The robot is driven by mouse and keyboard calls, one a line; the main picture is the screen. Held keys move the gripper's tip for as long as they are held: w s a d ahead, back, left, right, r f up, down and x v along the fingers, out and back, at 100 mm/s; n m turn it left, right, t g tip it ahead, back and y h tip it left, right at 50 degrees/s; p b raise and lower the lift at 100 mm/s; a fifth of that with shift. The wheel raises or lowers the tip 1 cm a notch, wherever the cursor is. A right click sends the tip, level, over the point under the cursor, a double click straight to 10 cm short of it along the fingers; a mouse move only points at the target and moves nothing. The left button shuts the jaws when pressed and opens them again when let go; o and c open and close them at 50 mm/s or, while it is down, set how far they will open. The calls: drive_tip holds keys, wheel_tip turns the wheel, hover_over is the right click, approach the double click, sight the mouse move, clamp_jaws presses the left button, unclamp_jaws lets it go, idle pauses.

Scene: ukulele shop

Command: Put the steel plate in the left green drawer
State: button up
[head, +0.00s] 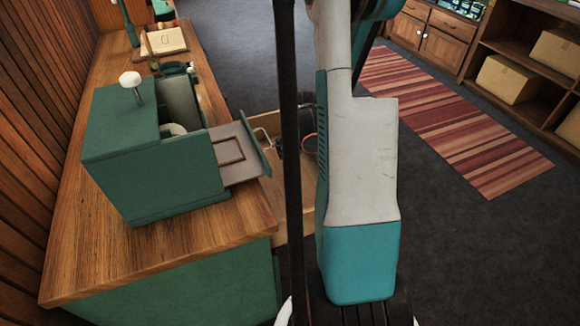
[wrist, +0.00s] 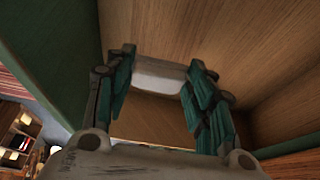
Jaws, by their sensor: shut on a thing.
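My gripper (wrist: 160,78) is shut on a pale grey-white piece, which I take to be the steel plate (wrist: 159,73); only part of it shows between the fingertips. In the wrist view they are in or close over a wood-lined drawer (wrist: 240,45) with a green edge (wrist: 35,60). In the head view an open wooden drawer (head: 281,205) sticks out from the green-fronted counter (head: 190,295). My arm hides much of it there, and the plate is not clear in that view. I cannot tell whether the plate touches the drawer.
A green box-shaped register (head: 165,180) with a pulled-out tray (head: 236,152) stands on the wooden counter top (head: 210,225). A white-knobbed post (head: 130,79) rises there. A striped rug (head: 445,125) and shelves with cardboard boxes (head: 508,80) are at right. The dark floor is clear.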

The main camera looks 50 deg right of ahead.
wheel_tip(320, 180, down, 7)
drive_tip(key=shift+r+b, duration=0.2)
drive_tip(key=shift+b, duration=0.95)
drive_tip(key=shift+r, duration=0.1)
drive_tip(key=o, duration=1.2)
drive_tip(key=shift+c, duration=0.2)
drive_tip(key=p+v, duration=0.4)
drive_tip(key=v, duration=0.8)
drive_tip(key=shift+s+p, duration=0.15)
drive_tip(key=shift+p, duration=0.25)
